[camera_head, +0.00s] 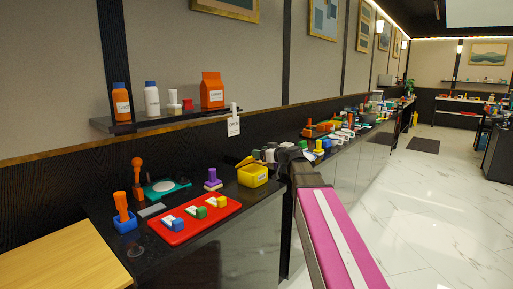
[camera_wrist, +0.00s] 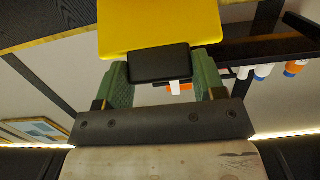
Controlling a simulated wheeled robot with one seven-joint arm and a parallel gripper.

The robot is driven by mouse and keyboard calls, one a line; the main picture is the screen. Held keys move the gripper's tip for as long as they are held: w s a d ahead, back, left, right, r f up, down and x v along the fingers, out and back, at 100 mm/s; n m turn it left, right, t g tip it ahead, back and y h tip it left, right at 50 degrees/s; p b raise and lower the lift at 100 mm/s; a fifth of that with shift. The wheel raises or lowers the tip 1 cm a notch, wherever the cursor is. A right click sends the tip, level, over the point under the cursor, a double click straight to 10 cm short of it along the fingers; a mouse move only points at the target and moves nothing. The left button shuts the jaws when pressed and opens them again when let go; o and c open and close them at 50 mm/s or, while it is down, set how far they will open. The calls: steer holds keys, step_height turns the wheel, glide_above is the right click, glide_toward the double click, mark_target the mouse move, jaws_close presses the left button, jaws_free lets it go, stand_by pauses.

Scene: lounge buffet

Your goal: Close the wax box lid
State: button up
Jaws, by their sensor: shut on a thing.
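My gripper (camera_head: 272,154) is at the box's right and top, partly hidden by my arm. In the wrist view, the green finger pads of my gripper (camera_wrist: 162,80) are shut on a black tab (camera_wrist: 160,65) at the edge of a yellow panel (camera_wrist: 158,22). The inside of the box cannot be made out.
The red tray (camera_head: 176,233) holds several small coloured blocks. A purple stamp-like item (camera_head: 212,179) stands left of the box. A wall shelf (camera_head: 165,121) with bottles is behind.

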steer(key=shift+t+y, duration=0.5)
steer(key=shift+s+d+f, duration=0.35)
steer(key=shift+s+f, duration=0.05)
steer(key=shift+f, duration=1.05)
steer(key=shift+s+d+f, duration=0.35)
steer(key=shift+d+f, duration=0.05)
steer(key=shift+f, duration=1)
steer(key=shift+s+d+f, duration=0.35)
steer(key=shift+s+f, duration=0.05)
steer(key=shift+f, duration=1.05)
steer(key=o, duration=1.3)
steer(key=v, duration=1)
steer(key=shift+s+d, duration=0.25)
steer(key=shift+f, duration=0.1)
